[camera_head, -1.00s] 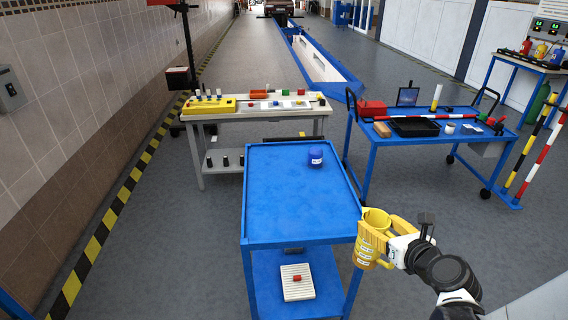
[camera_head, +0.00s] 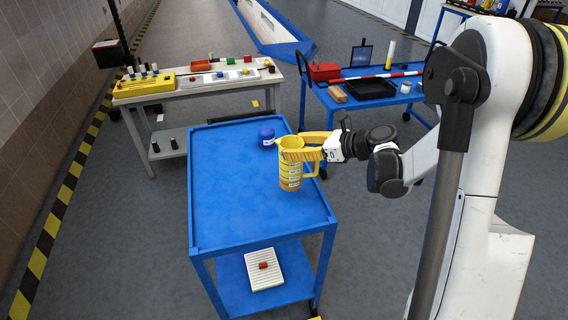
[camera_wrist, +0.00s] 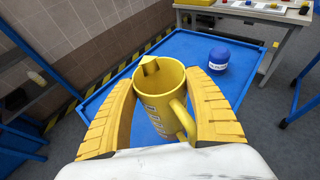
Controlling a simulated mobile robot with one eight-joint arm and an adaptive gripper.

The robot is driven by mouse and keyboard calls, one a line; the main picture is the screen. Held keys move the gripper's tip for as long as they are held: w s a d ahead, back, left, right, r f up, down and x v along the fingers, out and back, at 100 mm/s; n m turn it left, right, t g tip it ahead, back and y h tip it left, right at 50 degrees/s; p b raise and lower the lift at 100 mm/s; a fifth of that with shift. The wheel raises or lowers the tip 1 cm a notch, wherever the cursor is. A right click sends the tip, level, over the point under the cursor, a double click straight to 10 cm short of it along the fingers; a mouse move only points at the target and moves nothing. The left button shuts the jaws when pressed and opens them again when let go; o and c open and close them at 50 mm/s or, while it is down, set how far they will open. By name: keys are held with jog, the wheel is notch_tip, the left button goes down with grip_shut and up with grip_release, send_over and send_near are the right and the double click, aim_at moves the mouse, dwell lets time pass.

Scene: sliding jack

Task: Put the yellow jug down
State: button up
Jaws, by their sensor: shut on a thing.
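The yellow jug (camera_head: 290,172) is upright, with white label bands on its side. It appears over the right part of the blue cart's top (camera_head: 225,195) in the head view. My gripper (camera_head: 296,150) is shut on the jug from the right, its yellow fingers near the rim. In the wrist view, the jug (camera_wrist: 158,92) sits between the two curved fingers (camera_wrist: 160,105), its open mouth up and its handle to the right. I cannot tell whether its base touches the cart top.
A blue round container (camera_head: 267,136) stands on the cart top behind the jug. The rest of the top is clear. A white ribbed tray with a red piece (camera_head: 262,278) is on the lower shelf. A grey workbench (camera_head: 255,82) and another blue cart (camera_head: 400,96) stand behind.

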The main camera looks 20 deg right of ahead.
aim_at(287, 147)
jog(key=x, duration=0.3)
jog(key=shift+w+d+f+b, duration=0.1)
jog(key=shift+f+b, duration=0.25)
notch_tip(287, 147, down, 4)
jog(key=shift+b, duration=1)
jog(key=shift+r, duration=0.15)
jog(key=o, duration=1.4)
